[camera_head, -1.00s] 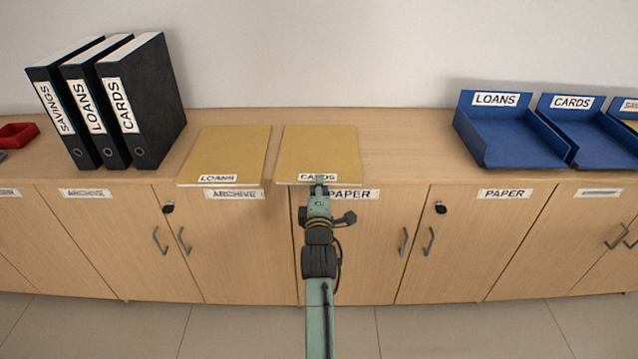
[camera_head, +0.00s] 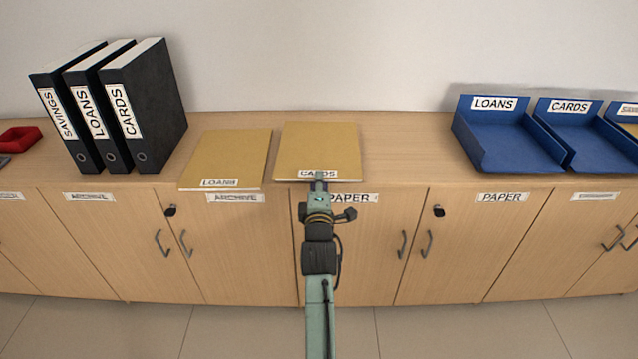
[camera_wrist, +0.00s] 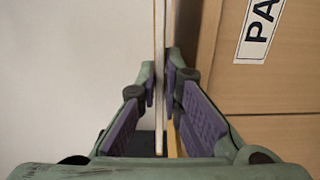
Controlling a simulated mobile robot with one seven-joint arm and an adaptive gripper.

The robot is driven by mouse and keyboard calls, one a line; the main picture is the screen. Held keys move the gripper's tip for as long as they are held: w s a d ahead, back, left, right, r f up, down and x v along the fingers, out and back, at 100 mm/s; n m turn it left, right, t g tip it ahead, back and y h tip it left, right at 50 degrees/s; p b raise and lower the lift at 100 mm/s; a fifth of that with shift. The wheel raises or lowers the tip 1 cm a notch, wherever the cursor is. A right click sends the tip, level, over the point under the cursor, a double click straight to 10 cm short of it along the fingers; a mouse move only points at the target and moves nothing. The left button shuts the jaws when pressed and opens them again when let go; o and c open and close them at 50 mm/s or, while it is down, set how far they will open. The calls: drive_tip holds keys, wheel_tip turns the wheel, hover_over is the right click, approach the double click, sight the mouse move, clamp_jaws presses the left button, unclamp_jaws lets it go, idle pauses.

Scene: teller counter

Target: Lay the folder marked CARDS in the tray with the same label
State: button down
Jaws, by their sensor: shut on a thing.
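The tan folder marked CARDS (camera_head: 319,147) is at the counter's front edge, in the middle of the head view. My gripper (camera_head: 319,180) is shut on its front edge, by the label. In the wrist view the folder's thin edge (camera_wrist: 160,45) runs between the two fingers of my gripper (camera_wrist: 162,85). Whether the folder touches the counter all over is hard to tell. The blue tray marked CARDS (camera_head: 577,138) stands to the right on the counter, and it looks empty.
A tan LOANS folder (camera_head: 232,158) lies just left. Black binders (camera_head: 148,105) stand further left. The counter (camera_head: 410,150) is clear between folder and trays.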

drive_tip(key=s+r+p, duration=0.1)
drive_tip(key=s+r, duration=0.1)
drive_tip(key=s, duration=0.5)
drive_tip(key=s+r+p, duration=0.1)
drive_tip(key=s+r, duration=0.1)
drive_tip(key=s, duration=0.5)
drive_tip(key=shift+r+p, duration=0.35)
drive_tip(key=shift+p, duration=0.05)
drive_tip(key=w+f+b, duration=0.1)
drive_tip(key=w+f, duration=0.1)
drive_tip(key=w, duration=0.5)
drive_tip(key=w+f+b, duration=0.1)
drive_tip(key=w+f, duration=0.2)
drive_tip(key=w, duration=0.4)
drive_tip(key=shift+b, duration=0.4)
drive_tip(key=shift+r, duration=0.1)
